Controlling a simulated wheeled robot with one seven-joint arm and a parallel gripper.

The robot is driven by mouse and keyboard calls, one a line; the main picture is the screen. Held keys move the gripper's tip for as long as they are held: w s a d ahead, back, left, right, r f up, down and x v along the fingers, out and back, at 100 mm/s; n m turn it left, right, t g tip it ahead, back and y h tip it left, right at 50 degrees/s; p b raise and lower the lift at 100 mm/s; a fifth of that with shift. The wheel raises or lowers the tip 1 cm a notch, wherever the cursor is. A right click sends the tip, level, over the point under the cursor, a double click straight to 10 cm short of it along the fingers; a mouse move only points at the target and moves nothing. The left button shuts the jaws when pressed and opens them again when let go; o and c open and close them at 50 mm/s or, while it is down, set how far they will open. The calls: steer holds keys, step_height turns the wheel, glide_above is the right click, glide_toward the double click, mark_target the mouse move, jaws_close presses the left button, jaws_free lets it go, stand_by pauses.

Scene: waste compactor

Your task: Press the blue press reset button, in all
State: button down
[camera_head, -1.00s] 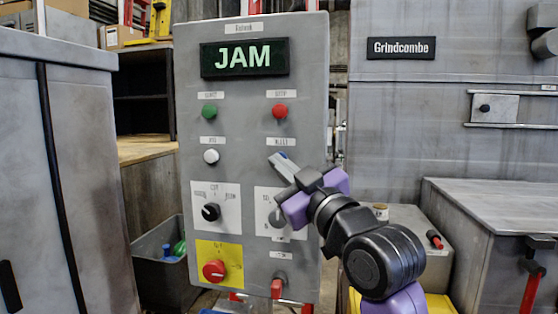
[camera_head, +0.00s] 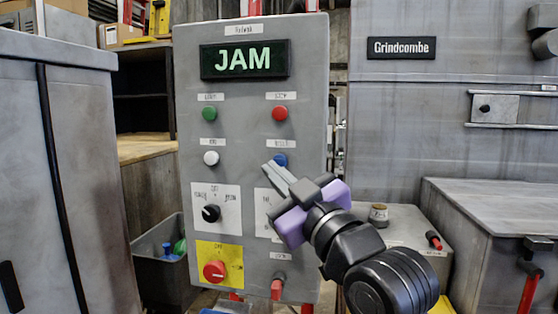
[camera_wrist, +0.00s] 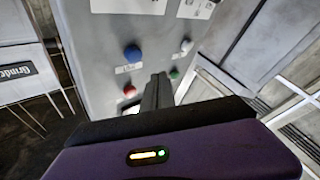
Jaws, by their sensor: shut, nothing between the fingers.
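The blue reset button (camera_head: 281,160) is on the grey control panel (camera_head: 240,90), below the red stop button, and it also shows in the wrist view (camera_wrist: 132,53). My gripper (camera_head: 272,170) is shut and empty. In the head view its fingertips are just below and left of the blue button. In the wrist view the fingers (camera_wrist: 158,85) point at the panel, to one side of the blue button. I cannot tell how far the tips are from the panel face. The panel display (camera_head: 245,59) reads JAM in green.
The panel also has a green button (camera_head: 209,113), a red button (camera_head: 280,112), a white button (camera_head: 211,158), a black knob (camera_head: 211,212) and a red emergency knob (camera_head: 214,271) on yellow. A second knob is mostly hidden behind my gripper. A grey cabinet (camera_head: 60,130) stands at left.

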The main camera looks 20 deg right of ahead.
steer(key=shift+s+a, duration=0.55)
steer(key=shift+s, duration=0.2)
stand_by(0.3)
